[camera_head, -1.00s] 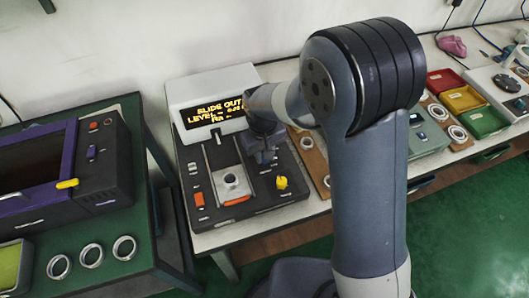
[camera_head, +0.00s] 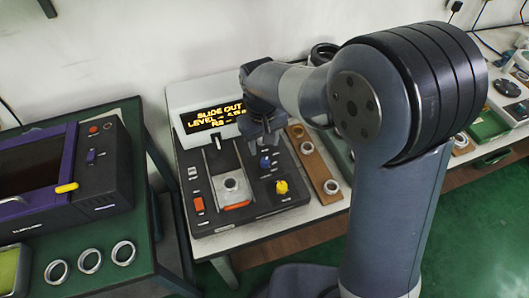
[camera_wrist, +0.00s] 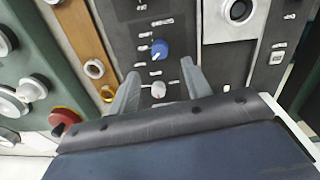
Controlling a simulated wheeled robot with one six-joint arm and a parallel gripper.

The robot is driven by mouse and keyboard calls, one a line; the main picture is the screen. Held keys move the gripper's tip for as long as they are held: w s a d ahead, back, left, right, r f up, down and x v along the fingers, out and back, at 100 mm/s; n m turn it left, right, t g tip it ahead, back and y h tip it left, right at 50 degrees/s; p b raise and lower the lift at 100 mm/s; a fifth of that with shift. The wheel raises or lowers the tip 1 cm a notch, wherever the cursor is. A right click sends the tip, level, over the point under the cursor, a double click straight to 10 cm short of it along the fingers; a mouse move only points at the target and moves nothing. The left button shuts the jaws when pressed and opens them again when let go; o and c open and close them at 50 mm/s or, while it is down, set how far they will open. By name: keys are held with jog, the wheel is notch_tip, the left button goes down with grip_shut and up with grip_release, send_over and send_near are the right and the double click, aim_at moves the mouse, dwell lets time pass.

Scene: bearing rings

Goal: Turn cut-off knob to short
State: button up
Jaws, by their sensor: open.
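A black control panel (camera_head: 215,220) holds a blue knob (camera_head: 265,162) right of its metal slide. The blue knob also shows in the wrist view (camera_wrist: 159,48). A small grey knob (camera_wrist: 158,90) sits below it there. A yellow knob (camera_head: 282,187) is nearer the panel's front corner. The labels are too small to read, so I cannot tell which knob is cut-off. My gripper (camera_head: 268,143) is open above the panel. In the wrist view its fingers (camera_wrist: 160,77) stand on either side of the small grey knob, with the blue knob just beyond the tips.
A lit display (camera_head: 213,117) at the panel's back reads "SLIDE OUT". A slide with a ring (camera_head: 231,184) and an orange switch (camera_head: 198,204) are to the left. A wooden board with rings (camera_head: 318,170) is to the right. A purple-framed machine (camera_head: 100,160) stands on the left table.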

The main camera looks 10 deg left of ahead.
aim_at(265, 160)
jog(key=shift+r, duration=1.65)
jog(key=shift+f, duration=0.1)
notch_tip(265, 160, down, 11)
jog(key=shift+w+d+r+p, duration=0.1)
jog(key=shift+p, duration=0.2)
jog(key=shift+m, duration=0.3)
jog(key=shift+r, duration=0.1)
